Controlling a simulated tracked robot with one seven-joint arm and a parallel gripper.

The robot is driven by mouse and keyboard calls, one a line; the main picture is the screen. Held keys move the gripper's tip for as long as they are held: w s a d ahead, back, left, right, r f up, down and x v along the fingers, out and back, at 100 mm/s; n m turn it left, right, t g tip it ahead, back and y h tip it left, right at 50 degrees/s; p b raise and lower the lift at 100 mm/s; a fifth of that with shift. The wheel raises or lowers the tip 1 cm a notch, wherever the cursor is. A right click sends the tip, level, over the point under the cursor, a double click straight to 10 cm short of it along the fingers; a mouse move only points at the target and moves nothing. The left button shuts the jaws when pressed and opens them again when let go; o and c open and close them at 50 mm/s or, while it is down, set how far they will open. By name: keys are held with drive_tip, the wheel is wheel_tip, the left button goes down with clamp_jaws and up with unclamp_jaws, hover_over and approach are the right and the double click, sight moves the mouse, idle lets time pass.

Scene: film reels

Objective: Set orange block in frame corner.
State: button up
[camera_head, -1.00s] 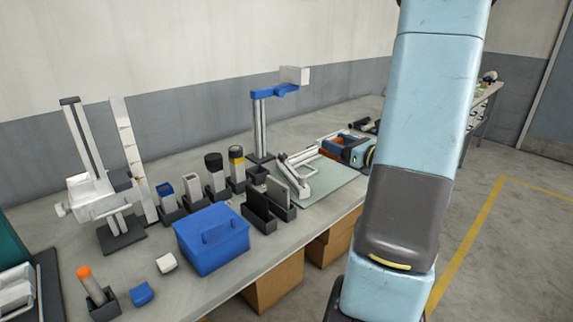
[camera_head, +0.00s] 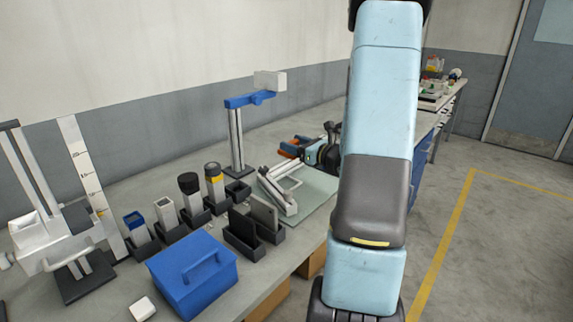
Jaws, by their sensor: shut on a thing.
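My gripper (camera_head: 311,153) shows only in part, just left of my arm, above the far part of the bench; it is small and dark. An orange piece, which looks like the orange block (camera_head: 289,149), is at its left end, and the gripper appears shut on it. The fingertips are too small to make out clearly, and my arm hides what lies to the right. I cannot make out the frame corner for certain. A pale angled fixture (camera_head: 277,190) sits on a green mat (camera_head: 317,187) just nearer than the gripper.
A blue stand (camera_head: 236,140) with a white head rises left of the gripper. Several cups and dark holders (camera_head: 243,232) line the bench, with a blue lidded box (camera_head: 193,272) in front. A white-and-grey stand (camera_head: 60,245) is at left. Yellow-lined floor (camera_head: 440,240) is clear at right.

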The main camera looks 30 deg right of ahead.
drive_tip(key=shift+w+d+f, duration=0.1)
drive_tip(key=shift+w+f, duration=0.8)
drive_tip(key=shift+f, duration=0.65)
drive_tip(key=shift+w+d+f, duration=0.1)
drive_tip(key=shift+w+f, duration=0.75)
drive_tip(key=shift+f, duration=0.65)
drive_tip(key=shift+w+f, duration=0.9)
drive_tip(key=shift+f, duration=0.65)
drive_tip(key=shift+f, duration=0.65)
drive_tip(key=o, duration=1.2)
drive_tip(key=shift+o, duration=0.2)
drive_tip(key=shift+r, duration=0.1)
